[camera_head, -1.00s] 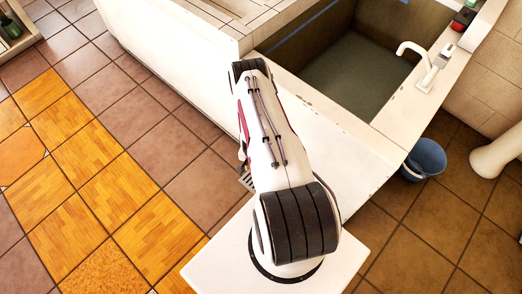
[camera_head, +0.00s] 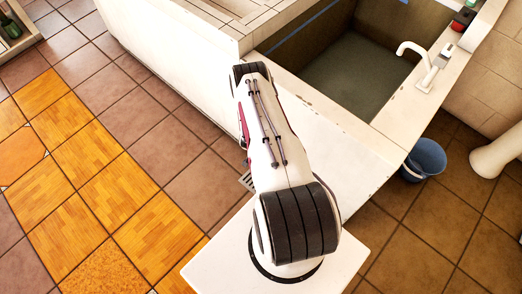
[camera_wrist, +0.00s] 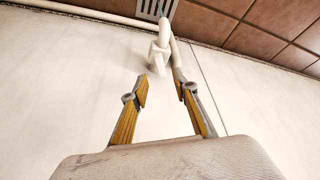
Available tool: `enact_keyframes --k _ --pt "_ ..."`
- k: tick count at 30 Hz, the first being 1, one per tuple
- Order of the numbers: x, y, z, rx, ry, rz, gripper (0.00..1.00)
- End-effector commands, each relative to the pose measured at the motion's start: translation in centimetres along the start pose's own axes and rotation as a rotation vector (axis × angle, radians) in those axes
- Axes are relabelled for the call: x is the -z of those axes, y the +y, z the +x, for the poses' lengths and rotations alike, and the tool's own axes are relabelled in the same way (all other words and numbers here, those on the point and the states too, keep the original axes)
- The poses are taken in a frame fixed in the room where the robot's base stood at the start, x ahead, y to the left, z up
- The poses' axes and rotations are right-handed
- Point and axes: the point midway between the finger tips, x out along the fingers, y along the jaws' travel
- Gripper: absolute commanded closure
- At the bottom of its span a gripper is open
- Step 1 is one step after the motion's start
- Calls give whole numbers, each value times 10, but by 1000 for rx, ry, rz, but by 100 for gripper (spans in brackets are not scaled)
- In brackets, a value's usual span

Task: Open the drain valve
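The drain valve (camera_wrist: 158,60) is a white fitting on a white pipe at the basin's pale wall, in the upper middle of the wrist view. The pipe bends over toward a floor grate. My gripper (camera_wrist: 161,84) is open, its two yellow-padded fingers pointing at the valve. The valve's lower end shows between and just beyond the fingertips. The right fingertip is close beside the pipe; I cannot tell whether it touches. In the head view my own arm hides the gripper and the valve.
A slotted floor grate (camera_wrist: 155,8) lies by the wall's foot. A long white pipe (camera_wrist: 85,12) runs along the wall. The basin (camera_head: 350,75) has a white faucet (camera_head: 432,68). A blue bucket (camera_head: 425,159) stands on the floor at the right.

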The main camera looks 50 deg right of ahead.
Motion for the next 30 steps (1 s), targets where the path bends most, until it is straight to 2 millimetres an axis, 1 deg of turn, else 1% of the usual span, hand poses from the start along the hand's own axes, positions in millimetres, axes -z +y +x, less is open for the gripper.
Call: enact_keyframes --k 8,30 --pt "0 0 9 -1 0 1 72" --pt "-1 0 56 1 -1 2 72"
